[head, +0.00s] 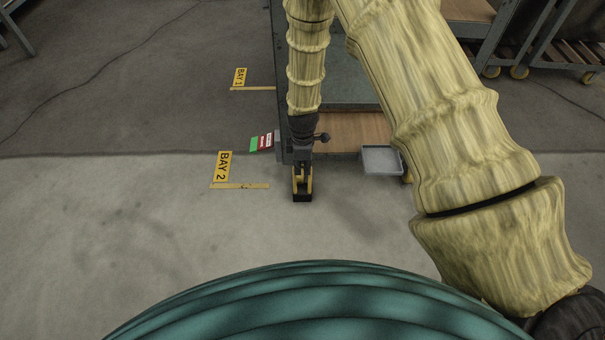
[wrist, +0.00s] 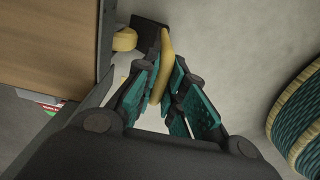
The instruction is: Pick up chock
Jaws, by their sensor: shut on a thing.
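The chock (head: 302,197) is black and yellow and shows low in the middle of the head view, at the tip of my arm. My gripper (head: 302,174) points down from above and is closed on it. In the wrist view the chock's yellow part (wrist: 166,45) stands between the teal finger pads of my gripper (wrist: 166,82), with a dark block at its far end. The fingers hide part of the chock. I cannot tell whether it touches the floor.
A cart (head: 345,133) with a wooden lower shelf stands just behind my gripper. A grey tray (head: 381,160) is at its front corner, and a yellow caster (wrist: 124,40) is close beside the chock. Yellow BAY 1 (head: 240,77) and BAY 2 (head: 223,166) labels mark open floor at left.

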